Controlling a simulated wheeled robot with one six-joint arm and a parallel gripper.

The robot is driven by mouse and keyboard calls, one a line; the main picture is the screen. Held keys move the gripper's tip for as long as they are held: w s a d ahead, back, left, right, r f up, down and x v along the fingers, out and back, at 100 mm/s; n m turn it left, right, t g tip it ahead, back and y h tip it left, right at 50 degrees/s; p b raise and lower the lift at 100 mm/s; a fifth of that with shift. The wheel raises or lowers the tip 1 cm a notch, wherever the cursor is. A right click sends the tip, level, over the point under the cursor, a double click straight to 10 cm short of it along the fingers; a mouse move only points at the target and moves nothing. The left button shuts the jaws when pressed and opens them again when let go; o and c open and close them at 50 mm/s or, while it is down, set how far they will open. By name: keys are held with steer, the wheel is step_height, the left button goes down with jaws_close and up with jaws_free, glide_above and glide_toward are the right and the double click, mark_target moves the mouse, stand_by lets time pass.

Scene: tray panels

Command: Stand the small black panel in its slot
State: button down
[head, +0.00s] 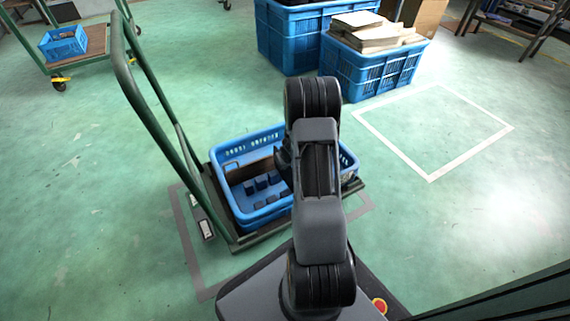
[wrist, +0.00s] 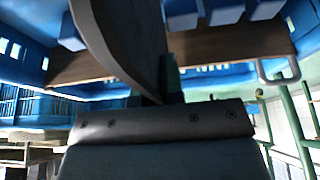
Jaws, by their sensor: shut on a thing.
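The small black panel (wrist: 128,38) shows in the wrist view as a dark, curved-edged plate rising from between the fingers. My gripper (wrist: 160,90) is shut on its lower end in that view. In the head view my arm hides most of the gripper and panel; only a dark part shows left of the arm, over the tray. The blue tray (head: 232,212) sits on the cart, with several blue slot blocks (head: 262,183) on its floor. I cannot tell which slot is under the panel, or whether the panel touches anything.
A brown panel (head: 248,164) stands across the tray's far part. The cart's green handle (head: 150,112) rises at the left. Blue crates (head: 375,72) stand behind, one holding stacked boards (head: 362,38). Open floor lies to the right.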

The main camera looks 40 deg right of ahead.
steer(key=shift+f, duration=2.1)
steer(key=c, duration=1.2)
jaws_free()
steer(key=shift+o, duration=0.2)
steer(key=p+v, duration=0.5)
steer(key=v, duration=0.8)
steer(key=shift+s+r, duration=0.1)
steer(key=shift+r, duration=0.3)
